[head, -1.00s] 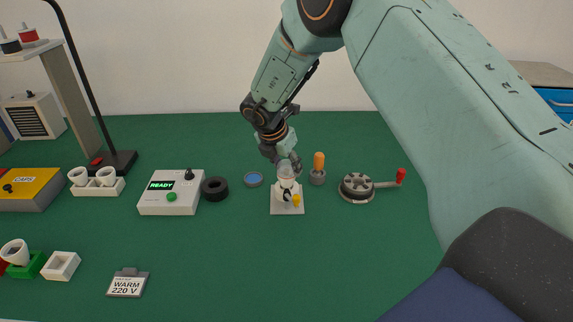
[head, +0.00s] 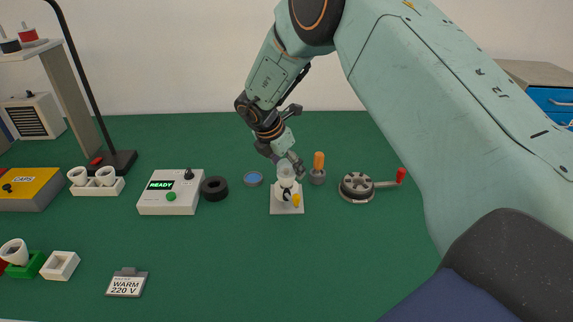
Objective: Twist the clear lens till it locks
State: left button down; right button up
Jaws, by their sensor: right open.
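The clear lens (head: 286,171) sits on top of a small white fixture (head: 285,187), which stands upright on a pale square base plate (head: 287,209). A small yellow part (head: 296,200) and a dark part show on the front of the fixture. My right gripper (head: 288,163) comes down from above and behind the lens. Its fingers are open beside the lens; whether they touch it is too small to tell. My left gripper is not in view.
An orange-handled tool in a grey holder (head: 318,177) stands close right of the fixture, with a red-handled crank wheel (head: 357,187) beyond. A blue-topped tin (head: 253,179), black ring (head: 215,189) and READY box (head: 171,193) stand left.

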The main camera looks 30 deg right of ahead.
jog(key=shift+r, duration=0.1)
jog(key=shift+w+a+r, duration=0.1)
jog(key=shift+a+r, duration=0.05)
jog(key=shift+r, duration=0.1)
jog(key=v, duration=1.1)
jog(key=shift+a+r, duration=0.1)
jog(key=shift+a, duration=0.05)
